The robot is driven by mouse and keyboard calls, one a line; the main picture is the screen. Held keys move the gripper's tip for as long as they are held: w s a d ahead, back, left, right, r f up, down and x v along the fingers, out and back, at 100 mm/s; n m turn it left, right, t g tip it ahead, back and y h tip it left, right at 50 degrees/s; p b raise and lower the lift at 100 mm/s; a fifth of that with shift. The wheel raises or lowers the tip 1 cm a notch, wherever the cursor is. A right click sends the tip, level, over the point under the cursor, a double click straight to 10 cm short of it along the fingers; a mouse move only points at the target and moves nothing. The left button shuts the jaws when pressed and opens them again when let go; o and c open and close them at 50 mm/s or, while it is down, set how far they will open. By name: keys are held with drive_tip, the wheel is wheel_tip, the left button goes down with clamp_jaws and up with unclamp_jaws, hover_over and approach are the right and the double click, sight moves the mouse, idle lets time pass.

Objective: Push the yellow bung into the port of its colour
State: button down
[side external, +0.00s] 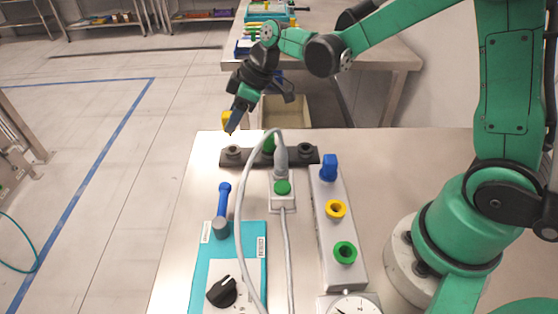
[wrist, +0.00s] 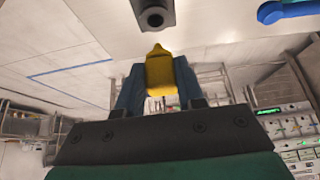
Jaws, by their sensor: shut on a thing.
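My gripper (side external: 234,116) is shut on the yellow bung (side external: 226,118), above and just behind the left end of the dark rack. In the wrist view the yellow bung (wrist: 160,72) sits between the two fingers, its narrow tip pointing toward the rack. The yellow port (side external: 336,209) is an open ring in the middle of the long grey port block (side external: 323,237). The block's green port (side external: 345,253) is open nearer the camera. A blue bung (side external: 329,166) stands at the block's far end.
The dark rack (side external: 288,157) has empty left and right holders and a green bung (side external: 268,144) in the middle. A dial gauge (side external: 350,306) stands in front.

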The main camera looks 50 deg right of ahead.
drive_tip(key=s+n+g, duration=0.1)
drive_tip(key=s+n, duration=0.2)
drive_tip(key=s, duration=0.4)
drive_tip(key=s+d+r+n+g+y, duration=0.1)
drive_tip(key=s+n, duration=0.2)
drive_tip(key=s, duration=0.5)
drive_tip(key=s+r+n+g, duration=0.1)
drive_tip(key=s+n+g, duration=0.1)
drive_tip(key=s, duration=0.6)
drive_tip(key=shift+s+d+r+n+y, duration=0.2)
drive_tip(key=shift+s+n+y, duration=0.1)
drive_tip(key=shift+n, duration=0.2)
drive_tip(key=shift+f, duration=1.5)
drive_tip(key=c, duration=1.3)
unclamp_jaws()
clamp_jaws()
drive_tip(key=shift+w+f, duration=0.1)
drive_tip(key=shift+f, duration=1.15)
